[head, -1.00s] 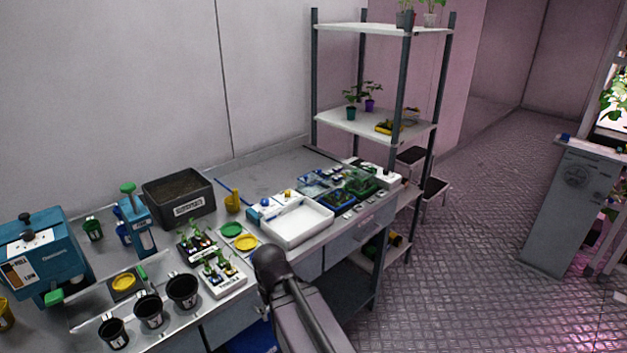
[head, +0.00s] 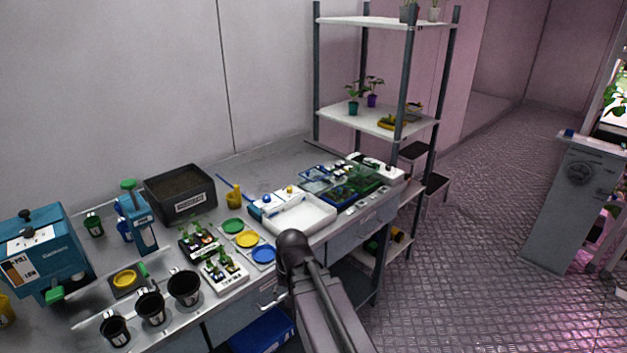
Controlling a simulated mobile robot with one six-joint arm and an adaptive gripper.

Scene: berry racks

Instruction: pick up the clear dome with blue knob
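A clear, bluish cover (head: 318,178) sits among the trays on the right part of the bench. It is small and see-through here, and I cannot make out a knob on it, so I cannot tell for sure that it is the clear dome with blue knob. Beside it are dark green seedling trays (head: 352,190) that also seem to have clear covers. My arm rises from the bottom of the view in front of the bench's front edge. My gripper is not in view.
A white tray (head: 303,217) and a black soil box (head: 180,193) stand on the bench. Green, yellow and blue discs (head: 263,254), seedling racks (head: 224,271) and black pots (head: 184,288) are nearer the front. A shelf (head: 380,122) stands behind the bench's right end.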

